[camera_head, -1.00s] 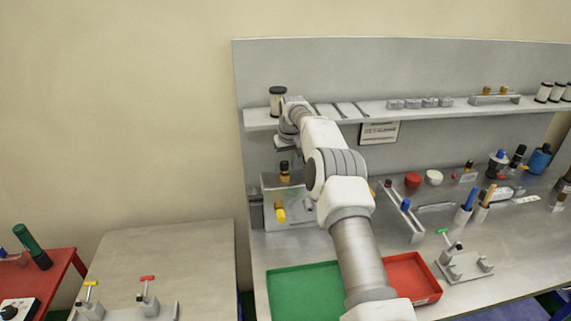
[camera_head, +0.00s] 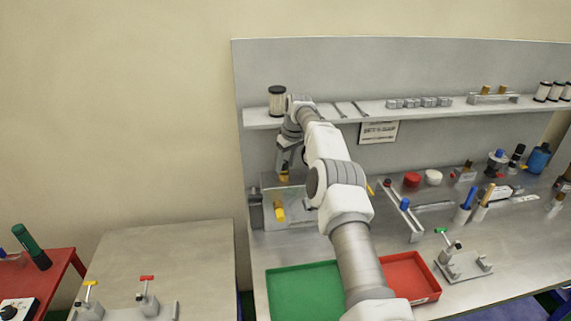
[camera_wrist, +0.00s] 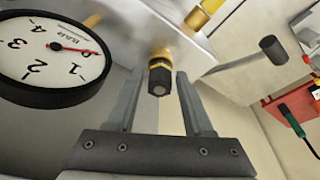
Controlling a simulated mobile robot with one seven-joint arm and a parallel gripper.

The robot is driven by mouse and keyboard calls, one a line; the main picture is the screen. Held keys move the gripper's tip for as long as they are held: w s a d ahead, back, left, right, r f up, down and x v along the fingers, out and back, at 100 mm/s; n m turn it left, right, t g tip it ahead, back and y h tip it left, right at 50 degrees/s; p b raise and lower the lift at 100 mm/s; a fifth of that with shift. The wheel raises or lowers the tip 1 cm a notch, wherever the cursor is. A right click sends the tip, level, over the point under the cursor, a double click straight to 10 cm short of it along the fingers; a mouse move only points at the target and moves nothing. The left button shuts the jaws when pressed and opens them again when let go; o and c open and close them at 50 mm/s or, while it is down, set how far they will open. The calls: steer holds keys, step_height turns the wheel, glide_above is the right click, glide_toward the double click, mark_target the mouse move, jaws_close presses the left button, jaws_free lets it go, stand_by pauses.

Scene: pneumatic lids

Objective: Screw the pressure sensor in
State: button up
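The pressure sensor (camera_wrist: 160,77), black with a brass-coloured collar, sits on a grey metal block (camera_wrist: 175,30) in the wrist view. In the head view its brass part (camera_head: 284,178) shows on top of the block (camera_head: 300,205); its upper part is hidden by my gripper (camera_head: 288,160). In the wrist view my gripper (camera_wrist: 159,85) is open. Its two fingers stand either side of the sensor, with a visible gap on each side. I cannot tell how far the sensor is screwed in.
A round pressure gauge (camera_wrist: 50,55) is close to the left finger in the wrist view. A yellow-handled part (camera_head: 279,210) is on the block's front. A shelf (camera_head: 350,113) runs behind my arm. Green (camera_head: 305,290) and red (camera_head: 412,275) trays lie in front.

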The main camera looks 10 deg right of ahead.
jaws_close()
steer(key=shift+a+f+m+b, duration=0.1)
steer(key=shift+m+b, duration=0.7)
steer(key=m, duration=0.1)
steer(key=m+h, duration=0.1)
steer(key=m, duration=0.1)
steer(key=shift+a+r, duration=0.1)
steer(key=shift+r, duration=0.1)
steer(key=shift+m+h+p, duration=0.3)
steer(key=shift+m+p, duration=0.15)
steer(key=shift+m, duration=0.55)
steer(key=shift+a+f+m+p, duration=0.1)
steer(key=shift+m+p, duration=0.2)
steer(key=shift+m, duration=0.4)
